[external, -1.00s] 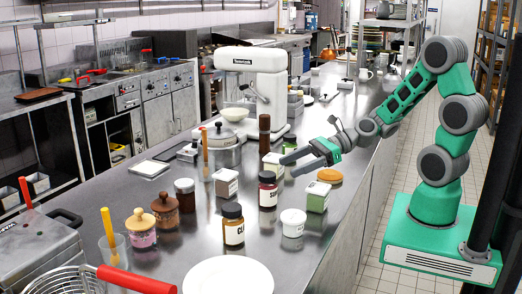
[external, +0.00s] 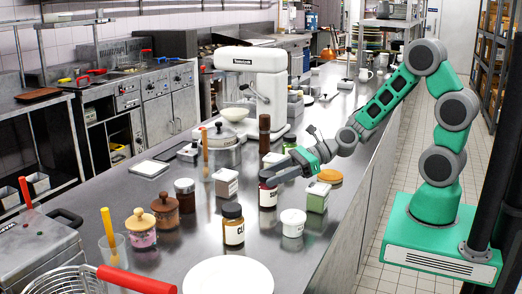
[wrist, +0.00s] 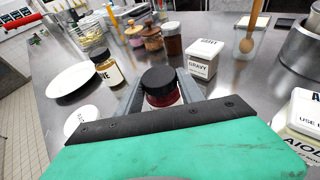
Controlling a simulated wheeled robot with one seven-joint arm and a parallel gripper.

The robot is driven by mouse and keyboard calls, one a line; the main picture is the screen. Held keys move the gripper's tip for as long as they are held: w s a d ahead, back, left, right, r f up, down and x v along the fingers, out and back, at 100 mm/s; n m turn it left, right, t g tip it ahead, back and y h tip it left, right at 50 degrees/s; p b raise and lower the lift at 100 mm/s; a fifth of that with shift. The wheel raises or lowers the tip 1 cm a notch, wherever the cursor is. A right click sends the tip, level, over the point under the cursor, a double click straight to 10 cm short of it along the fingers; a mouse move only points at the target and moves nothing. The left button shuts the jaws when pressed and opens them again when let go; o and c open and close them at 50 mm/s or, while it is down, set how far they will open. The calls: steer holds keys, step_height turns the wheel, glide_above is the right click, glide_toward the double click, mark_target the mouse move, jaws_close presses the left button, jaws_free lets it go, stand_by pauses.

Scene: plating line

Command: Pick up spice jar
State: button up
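A dark red spice jar with a black lid (external: 267,193) stands upright on the steel counter. Its pale label begins with "SU". In the wrist view the jar (wrist: 161,84) is between the two fingers of my gripper (wrist: 162,86). In the external view my gripper (external: 283,172) is low at the jar's upper part, coming from the right. The fingers look apart, one on each side of the jar. Whether they touch it is hard to see. Another jar with a black lid, labelled "CL" (external: 233,228), stands nearer the camera.
A box labelled "GRAVY" (wrist: 204,60) stands close by. A white tub (external: 293,222), a green-sided box (external: 317,197) and an orange round lid (external: 330,176) stand to the right. A white plate (external: 228,277) lies at the front. A white mixer (external: 250,85) stands behind.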

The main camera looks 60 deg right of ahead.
jaws_close()
steer(key=shift+r, duration=0.1)
stand_by(0.4)
